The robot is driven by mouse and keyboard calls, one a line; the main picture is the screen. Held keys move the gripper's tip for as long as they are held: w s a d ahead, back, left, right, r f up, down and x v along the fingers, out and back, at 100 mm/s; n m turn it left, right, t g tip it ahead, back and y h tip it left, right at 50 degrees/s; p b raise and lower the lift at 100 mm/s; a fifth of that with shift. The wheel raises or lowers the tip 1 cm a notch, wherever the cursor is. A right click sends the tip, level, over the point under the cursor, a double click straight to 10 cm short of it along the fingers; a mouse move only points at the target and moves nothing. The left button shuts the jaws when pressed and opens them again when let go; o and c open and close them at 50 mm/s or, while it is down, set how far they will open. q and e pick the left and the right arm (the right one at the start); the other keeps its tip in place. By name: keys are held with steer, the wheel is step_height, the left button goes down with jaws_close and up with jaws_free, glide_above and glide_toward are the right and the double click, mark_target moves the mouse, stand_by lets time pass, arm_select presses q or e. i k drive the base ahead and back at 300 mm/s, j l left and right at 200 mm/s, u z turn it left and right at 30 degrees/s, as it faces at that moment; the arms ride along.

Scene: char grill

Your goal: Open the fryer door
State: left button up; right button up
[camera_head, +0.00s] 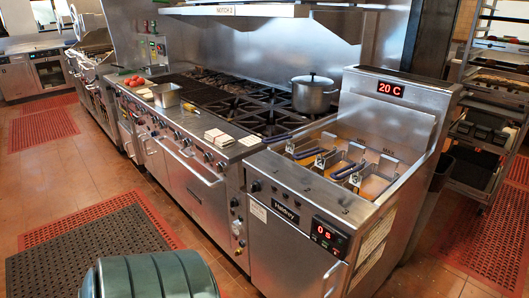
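The fryer (390,120) stands at the right end of the cooking line, with a red "20 C" display on its tall back panel and a red "0 s" display on its front. Its steel door (285,255) is on the front below the control strip and looks closed. The door's handle (332,278) is near its right edge, under the timer display. The door's lower part is cut off by the picture's bottom edge. Several fry baskets with blue handles (348,171) sit in the top. Neither of my grippers is in view.
A green ribbed rounded object (150,276) stands in the near foreground, left of the fryer. The range (190,170) with a pot (314,95) adjoins the fryer's left side. A tray rack (490,95) is at right. Red and black mats (80,260) lie on the tiled floor.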

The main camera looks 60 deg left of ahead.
mark_target(285, 262)
steer(key=j+u, duration=0.1)
steer(key=u, duration=1.65)
